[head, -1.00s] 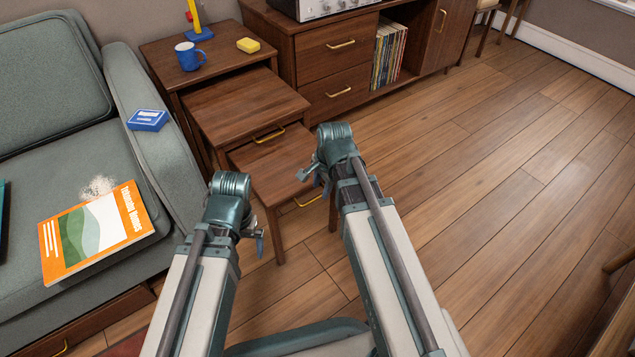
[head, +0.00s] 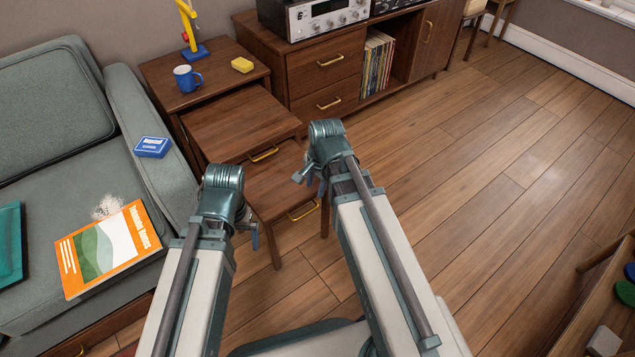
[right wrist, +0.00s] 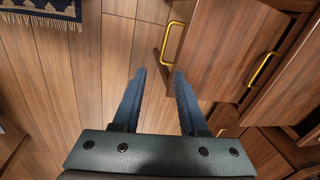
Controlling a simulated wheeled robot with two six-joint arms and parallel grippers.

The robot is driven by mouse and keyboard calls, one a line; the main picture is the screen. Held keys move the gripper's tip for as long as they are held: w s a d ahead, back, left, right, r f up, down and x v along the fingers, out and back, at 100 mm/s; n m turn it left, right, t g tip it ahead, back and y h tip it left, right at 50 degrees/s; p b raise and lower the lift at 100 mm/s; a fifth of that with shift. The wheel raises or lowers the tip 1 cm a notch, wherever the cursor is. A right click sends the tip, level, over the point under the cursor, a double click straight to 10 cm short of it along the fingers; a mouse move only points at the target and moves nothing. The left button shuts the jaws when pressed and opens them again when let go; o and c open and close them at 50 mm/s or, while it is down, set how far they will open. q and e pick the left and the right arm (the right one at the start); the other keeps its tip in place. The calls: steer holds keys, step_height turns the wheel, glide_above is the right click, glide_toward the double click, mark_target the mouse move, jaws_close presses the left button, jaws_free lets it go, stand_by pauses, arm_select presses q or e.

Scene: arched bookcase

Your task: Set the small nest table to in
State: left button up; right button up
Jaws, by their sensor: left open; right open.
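The small nest table (head: 282,182) is a low brown wooden table with a brass handle (head: 303,211) on its front. It stands partly out from under the middle nest table (head: 235,123). My right gripper (head: 305,180) is near its front right part in the head view. In the right wrist view the open, empty right gripper (right wrist: 160,74) has its fingertips just short of the small table's handle (right wrist: 172,45), apart from it as far as I can tell. My left gripper (head: 252,234) is open at the table's left front; its fingers are mostly hidden.
The large nest table (head: 155,72) bears a blue mug (head: 187,77), a yellow block (head: 242,64) and a yellow-blue lamp (head: 190,30). A grey sofa (head: 130,110) stands left, a wooden cabinet (head: 300,75) behind. A patterned rug (right wrist: 40,10) shows.

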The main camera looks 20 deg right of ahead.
steer(key=c, duration=0.3)
steer(key=shift+d+f+n+b, duration=0.2)
steer(key=shift+n+b, duration=0.1)
steer(key=shift+n, duration=0.3)
steer(key=shift+c, duration=1.4)
steer(key=d+n+b, duration=0.1)
steer(key=n, duration=0.1)
steer(key=f+n+y, duration=0.1)
steer(key=n, duration=0.2)
steer(key=d+f+n+b, duration=0.1)
steer(key=n, duration=0.1)
steer(key=shift+d+f+n+y+b, duration=0.15)
steer(key=shift+d+n+y+b, duration=0.2)
steer(key=shift+n+y, duration=0.05)
jaws_close()
steer(key=d+f+n+t+y+b, duration=0.1)
steer(key=d+n+y+b, duration=0.1)
steer(key=n, duration=1)
steer(key=d+f+n+t+y+b, duration=0.1)
steer(key=d+n+b, duration=0.3)
steer(key=n, duration=0.8)
steer(key=shift+d+f+y+b, duration=0.4)
steer(key=shift+d+f, duration=0.1)
steer(key=shift+d, duration=0.5)
